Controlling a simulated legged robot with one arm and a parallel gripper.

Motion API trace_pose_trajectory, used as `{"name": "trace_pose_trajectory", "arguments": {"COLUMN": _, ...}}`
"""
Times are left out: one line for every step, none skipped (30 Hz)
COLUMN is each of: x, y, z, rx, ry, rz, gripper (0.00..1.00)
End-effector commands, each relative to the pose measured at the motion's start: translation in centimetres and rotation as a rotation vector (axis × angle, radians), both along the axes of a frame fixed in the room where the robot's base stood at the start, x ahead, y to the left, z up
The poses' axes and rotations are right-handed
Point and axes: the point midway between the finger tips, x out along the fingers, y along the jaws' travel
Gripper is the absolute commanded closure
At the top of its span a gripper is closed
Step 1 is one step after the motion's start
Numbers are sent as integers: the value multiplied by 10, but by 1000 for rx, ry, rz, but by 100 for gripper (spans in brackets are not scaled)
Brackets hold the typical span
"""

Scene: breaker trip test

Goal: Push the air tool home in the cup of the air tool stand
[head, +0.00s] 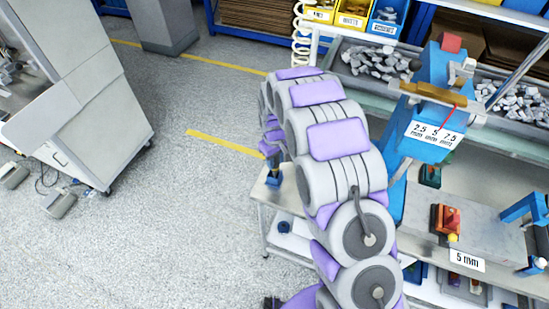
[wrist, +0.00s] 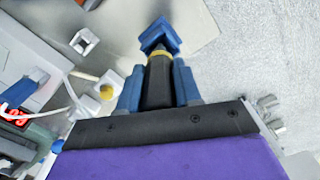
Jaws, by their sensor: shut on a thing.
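My gripper (wrist: 157,72) is shut on the air tool (wrist: 158,88), a black body with a yellow band, held between two blue fingers. Beyond the band, at the tool's far end, is a blue angular piece (wrist: 160,38), which looks like the cup of the air tool stand. The tool lines up with it; how deep it sits cannot be told. In the head view my gripper (head: 268,149) is mostly hidden behind my arm, above a blue piece (head: 273,178) at the bench's left end. The tool itself is not clear there.
A blue press-like device (head: 430,75) with a millimetre label stands on the bench right of my arm. A red and orange item (head: 446,218) sits on a grey plate. Bins of grey pieces (head: 375,62) are behind.

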Motion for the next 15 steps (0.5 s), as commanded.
{"name": "trace_pose_trajectory", "arguments": {"x": 0, "y": 0, "z": -1, "rx": 0, "ry": 0, "rz": 0, "gripper": 100}}
{"name": "trace_pose_trajectory", "arguments": {"x": 0, "y": 0, "z": -2, "rx": 0, "ry": 0, "rz": 0, "gripper": 100}}
{"name": "trace_pose_trajectory", "arguments": {"x": 0, "y": 0, "z": -3, "rx": 0, "ry": 0, "rz": 0, "gripper": 100}}
{"name": "trace_pose_trajectory", "arguments": {"x": 0, "y": 0, "z": -3, "rx": 0, "ry": 0, "rz": 0, "gripper": 100}}
{"name": "trace_pose_trajectory", "arguments": {"x": 0, "y": 0, "z": -4, "rx": 0, "ry": 0, "rz": 0, "gripper": 100}}
{"name": "trace_pose_trajectory", "arguments": {"x": 0, "y": 0, "z": -5, "rx": 0, "ry": 0, "rz": 0, "gripper": 100}}
{"name": "trace_pose_trajectory", "arguments": {"x": 0, "y": 0, "z": -6, "rx": 0, "ry": 0, "rz": 0, "gripper": 100}}
{"name": "trace_pose_trajectory", "arguments": {"x": 0, "y": 0, "z": -6, "rx": -1, "ry": 1, "rz": 0, "gripper": 100}}
{"name": "trace_pose_trajectory", "arguments": {"x": 0, "y": 0, "z": -7, "rx": -1, "ry": 1, "rz": 0, "gripper": 100}}
{"name": "trace_pose_trajectory", "arguments": {"x": 0, "y": 0, "z": -8, "rx": -1, "ry": 1, "rz": 0, "gripper": 100}}
{"name": "trace_pose_trajectory", "arguments": {"x": 0, "y": 0, "z": -9, "rx": -1, "ry": 1, "rz": 0, "gripper": 100}}
{"name": "trace_pose_trajectory", "arguments": {"x": 0, "y": 0, "z": -10, "rx": -1, "ry": 1, "rz": 0, "gripper": 100}}
{"name": "trace_pose_trajectory", "arguments": {"x": 0, "y": 0, "z": -10, "rx": -1, "ry": 1, "rz": 0, "gripper": 100}}
{"name": "trace_pose_trajectory", "arguments": {"x": 0, "y": 0, "z": -11, "rx": -1, "ry": 1, "rz": 0, "gripper": 100}}
{"name": "trace_pose_trajectory", "arguments": {"x": 0, "y": 0, "z": -12, "rx": 0, "ry": 1, "rz": 0, "gripper": 100}}
